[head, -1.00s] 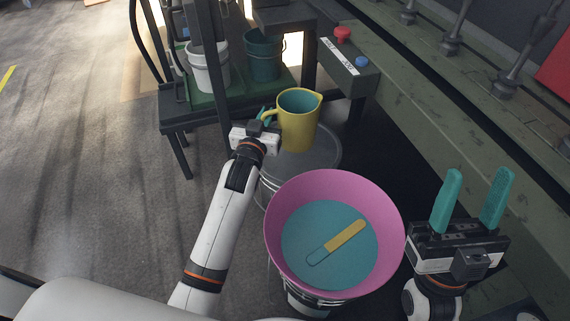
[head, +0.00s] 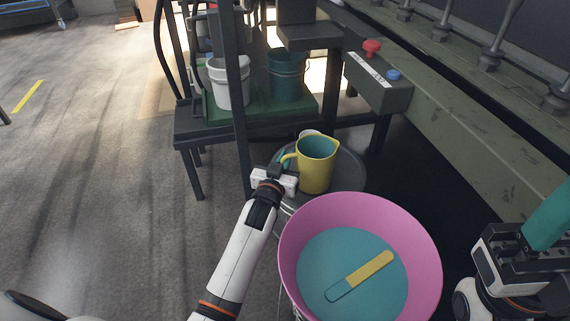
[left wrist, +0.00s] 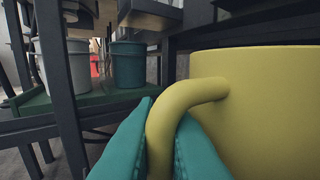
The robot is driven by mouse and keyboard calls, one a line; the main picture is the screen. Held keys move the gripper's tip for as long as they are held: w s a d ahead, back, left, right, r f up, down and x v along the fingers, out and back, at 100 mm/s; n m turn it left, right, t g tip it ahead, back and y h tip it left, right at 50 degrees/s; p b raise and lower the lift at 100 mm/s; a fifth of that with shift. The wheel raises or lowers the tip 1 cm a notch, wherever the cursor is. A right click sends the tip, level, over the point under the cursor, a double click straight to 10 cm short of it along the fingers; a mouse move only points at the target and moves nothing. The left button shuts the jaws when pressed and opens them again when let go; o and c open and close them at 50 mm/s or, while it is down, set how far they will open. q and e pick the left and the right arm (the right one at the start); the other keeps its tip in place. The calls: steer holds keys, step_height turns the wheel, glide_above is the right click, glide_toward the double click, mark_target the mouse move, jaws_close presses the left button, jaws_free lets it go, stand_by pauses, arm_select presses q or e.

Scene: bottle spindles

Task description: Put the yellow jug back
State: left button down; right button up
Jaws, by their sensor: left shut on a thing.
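The yellow jug (head: 317,175), upright with a teal inside, shows in the head view over a grey round drum top (head: 352,175). I cannot tell if its base touches that top. My left gripper (head: 284,165) is shut on the jug's handle, on its left side. In the left wrist view the teal fingers (left wrist: 165,145) sit either side of the yellow handle (left wrist: 190,95), with the jug body (left wrist: 265,110) at right. My right gripper (head: 545,222) is cut off by the right edge; only one teal finger shows.
A pink bucket (head: 290,225) with teal contents and a yellow-and-teal stick (head: 362,274) stands in front of the drum. A white bucket (head: 229,84) and a dark green bucket (head: 287,76) stand on a rack. A control box (head: 380,85) and machine beam are at right.

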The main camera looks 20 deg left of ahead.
arm_select(q)
steer(key=shift+r, duration=0.1)
steer(key=c, duration=1.5)
jaws_free()
